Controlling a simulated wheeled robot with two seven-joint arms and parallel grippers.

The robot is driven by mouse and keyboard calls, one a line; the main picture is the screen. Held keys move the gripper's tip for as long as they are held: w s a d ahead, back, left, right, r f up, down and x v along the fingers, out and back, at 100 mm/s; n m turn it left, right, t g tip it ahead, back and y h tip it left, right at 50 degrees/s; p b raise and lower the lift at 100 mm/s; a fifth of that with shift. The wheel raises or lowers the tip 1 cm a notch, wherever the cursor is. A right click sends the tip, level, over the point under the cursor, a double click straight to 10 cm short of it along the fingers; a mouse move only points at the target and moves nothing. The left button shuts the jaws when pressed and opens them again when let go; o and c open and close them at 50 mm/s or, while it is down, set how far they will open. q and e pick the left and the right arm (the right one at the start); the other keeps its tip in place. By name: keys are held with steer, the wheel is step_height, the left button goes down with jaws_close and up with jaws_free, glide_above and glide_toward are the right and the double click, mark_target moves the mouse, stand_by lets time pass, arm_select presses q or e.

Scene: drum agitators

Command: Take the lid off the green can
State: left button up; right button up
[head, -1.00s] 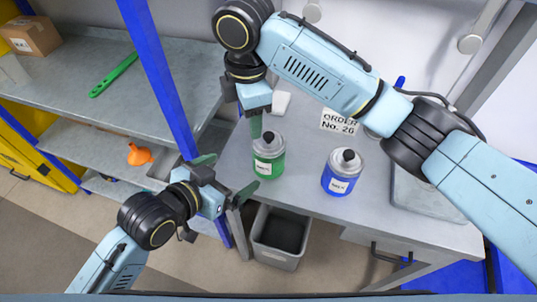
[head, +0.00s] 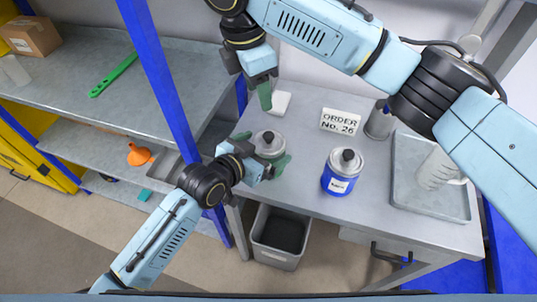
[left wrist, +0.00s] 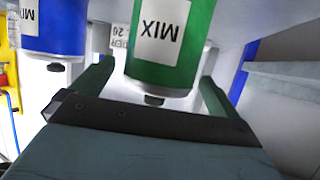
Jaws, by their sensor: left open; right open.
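The green can (left wrist: 190,45), labelled MIX, stands on the grey table; in the left wrist view it appears upside down. In the head view its grey lid (head: 270,150) with a black knob (head: 268,137) shows, and its body is mostly hidden by my left gripper. My left gripper (head: 262,151) is open, with one finger on each side of the can. It also shows in the left wrist view (left wrist: 153,80), with a gap visible between the left finger and the can. My right gripper (head: 264,92) is open and empty above the table, behind the can.
A blue can (head: 337,181) with a grey lid stands to the right. Behind are an ORDER No. 26 sign (head: 341,121) and a white block (head: 280,103). A grey tray (head: 432,208) lies at right. A blue post (head: 165,95) rises left; a grey bin (head: 279,256) stands below.

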arm_select(q)
steer(key=shift+x, duration=1.3)
steer(key=c, duration=1.4)
